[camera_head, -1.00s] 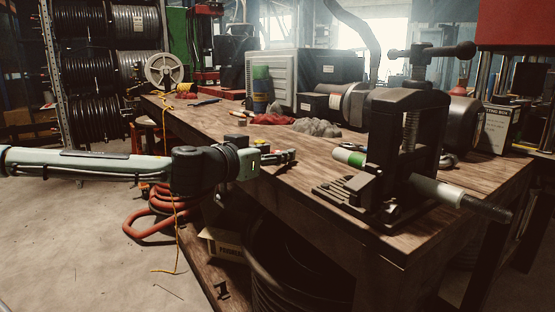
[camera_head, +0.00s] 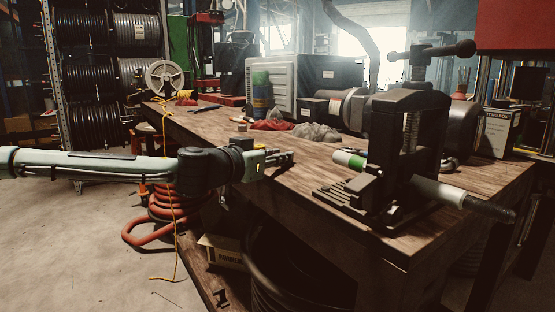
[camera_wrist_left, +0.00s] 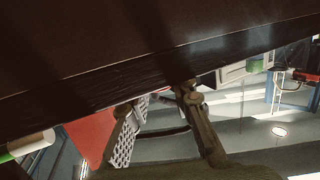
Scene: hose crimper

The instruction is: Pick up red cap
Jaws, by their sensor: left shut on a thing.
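My left gripper (camera_head: 288,157) is beside the front edge of the wooden workbench (camera_head: 330,175), with its fingers pointing right. In the left wrist view its two fingers (camera_wrist_left: 160,100) meet the dark bench edge, with a gap between them lower down. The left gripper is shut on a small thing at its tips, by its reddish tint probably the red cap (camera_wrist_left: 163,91). It is mostly hidden by the fingers and shadow, so its shape cannot be told. My right gripper is not in view.
A black crimper (camera_head: 405,150) holding a hose (camera_head: 437,191) stands at the bench's right front. A red cloth (camera_head: 272,125) and a grey cloth (camera_head: 316,132) lie further back.

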